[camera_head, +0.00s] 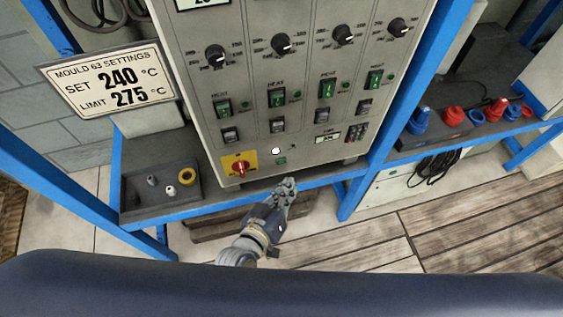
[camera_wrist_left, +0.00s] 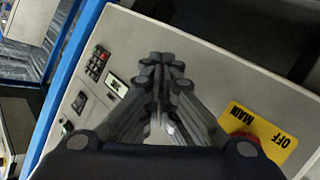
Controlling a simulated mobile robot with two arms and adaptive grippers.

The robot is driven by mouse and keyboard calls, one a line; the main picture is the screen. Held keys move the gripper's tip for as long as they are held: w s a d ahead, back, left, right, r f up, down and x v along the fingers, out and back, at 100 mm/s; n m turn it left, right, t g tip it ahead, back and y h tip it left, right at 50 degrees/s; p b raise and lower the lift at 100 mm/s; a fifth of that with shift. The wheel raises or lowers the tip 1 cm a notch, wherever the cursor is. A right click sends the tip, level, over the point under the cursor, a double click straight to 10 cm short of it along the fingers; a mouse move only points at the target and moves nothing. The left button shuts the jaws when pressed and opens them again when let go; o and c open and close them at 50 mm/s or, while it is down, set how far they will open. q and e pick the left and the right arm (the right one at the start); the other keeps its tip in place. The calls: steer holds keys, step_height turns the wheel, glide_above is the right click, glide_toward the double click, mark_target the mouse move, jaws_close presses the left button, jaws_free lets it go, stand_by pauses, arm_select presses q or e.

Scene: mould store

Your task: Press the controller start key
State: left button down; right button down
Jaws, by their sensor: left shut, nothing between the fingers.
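The grey controller (camera_head: 300,105) stands on a blue frame. My left gripper (camera_head: 288,184) is shut and empty, just below and in front of the controller's lower edge. In the left wrist view the shut fingers (camera_wrist_left: 166,62) point across the panel face. They partly cover a small white spot (camera_wrist_left: 170,129). Contact with the panel cannot be told. My right gripper is not in view.
A red switch on a yellow plate (camera_head: 239,163) sits beside the small key; its plate reads MAIN OFF in the left wrist view (camera_wrist_left: 259,129). Dials and green switches fill the panel above. A settings sign (camera_head: 110,80) hangs left. A grey tray (camera_head: 140,190) lies lower left.

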mark_target(281, 161)
arm_select(q)
steer(key=w, duration=0.1)
steer(key=w+a, duration=0.1)
steer(key=w, duration=0.1)
stand_by(1.3)
steer(key=shift+w+p, duration=0.2)
steer(key=shift+p, duration=0.1)
steer(key=shift+w+a, duration=0.15)
steer(key=shift+w, duration=0.1)
steer(key=shift+w+a, duration=0.1)
steer(key=shift+w, duration=0.25)
stand_by(0.7)
steer(key=shift+s, duration=0.1)
steer(key=shift+s+d+p, duration=0.25)
steer(key=shift+s+p, duration=0.3)
steer(key=shift+s, duration=0.15)
